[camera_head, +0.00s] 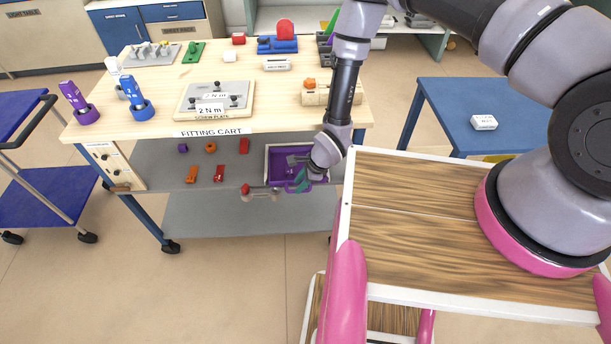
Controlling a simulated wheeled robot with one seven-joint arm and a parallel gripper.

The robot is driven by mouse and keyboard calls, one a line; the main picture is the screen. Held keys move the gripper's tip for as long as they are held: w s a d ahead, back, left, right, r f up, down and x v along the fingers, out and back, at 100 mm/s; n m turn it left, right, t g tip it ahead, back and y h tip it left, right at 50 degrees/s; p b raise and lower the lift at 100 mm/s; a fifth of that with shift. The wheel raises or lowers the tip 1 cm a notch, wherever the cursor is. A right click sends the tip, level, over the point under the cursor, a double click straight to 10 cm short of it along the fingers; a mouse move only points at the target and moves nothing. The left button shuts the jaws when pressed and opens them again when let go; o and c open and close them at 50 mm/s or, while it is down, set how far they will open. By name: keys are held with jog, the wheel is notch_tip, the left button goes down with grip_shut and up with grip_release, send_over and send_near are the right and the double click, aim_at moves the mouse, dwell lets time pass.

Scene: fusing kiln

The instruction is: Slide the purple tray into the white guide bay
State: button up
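The purple tray (279,160) is on the grey middle shelf of the fitting cart, under the right part of the wooden top. The white guide bay (266,153) shows as a pale edging along the left and back of the tray. I cannot tell how far the tray sits inside it. My gripper (294,173) reaches down from the right and overlaps the tray's right part, with grey and teal finger parts showing. My wrist hides the tray's right end. I cannot tell whether the fingers touch or grasp the tray.
Small red, orange and purple parts lie on the shelf (215,163) left of the tray. A red-topped fixture (259,192) stands at the shelf's front edge. The wooden top (165,85) overhangs the shelf. A blue trolley (45,195) stands left; floor in front is clear.

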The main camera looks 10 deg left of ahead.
jog(key=shift+x, duration=2)
grip_shut()
jog(key=shift+w, duration=0.2)
jog(key=shift+w+a, duration=0.2)
jog(key=shift+w, duration=0.5)
